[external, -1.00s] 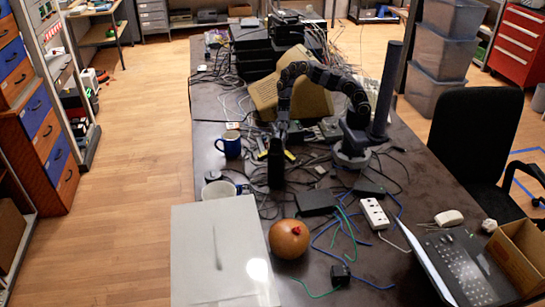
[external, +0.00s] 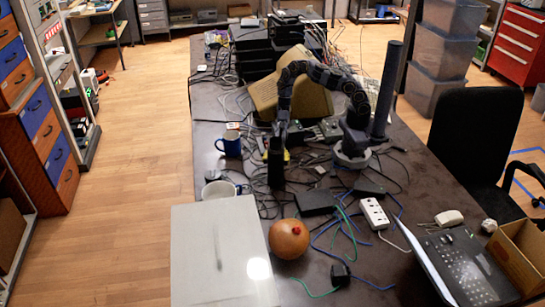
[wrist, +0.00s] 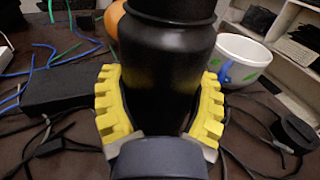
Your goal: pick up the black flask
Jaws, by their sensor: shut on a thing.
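The black flask (external: 275,165) stands upright on the dark table, beside the blue mug. In the wrist view the black flask (wrist: 163,65) fills the middle, between two yellow ribbed fingers. My gripper (external: 276,152) is shut on the flask, one finger on each side of its body. The fingers of my gripper (wrist: 160,110) touch or nearly touch its sides in the wrist view. The flask's base is hidden in the wrist view, so I cannot tell whether it rests on the table.
A blue mug (external: 230,143) stands left of the flask, and a white bowl-like mug (external: 219,190) stands in front-left. A round orange-brown object (external: 289,239), a black box (external: 316,202) and a power strip (external: 374,213) lie nearer. Cables (external: 345,240) cover much of the table.

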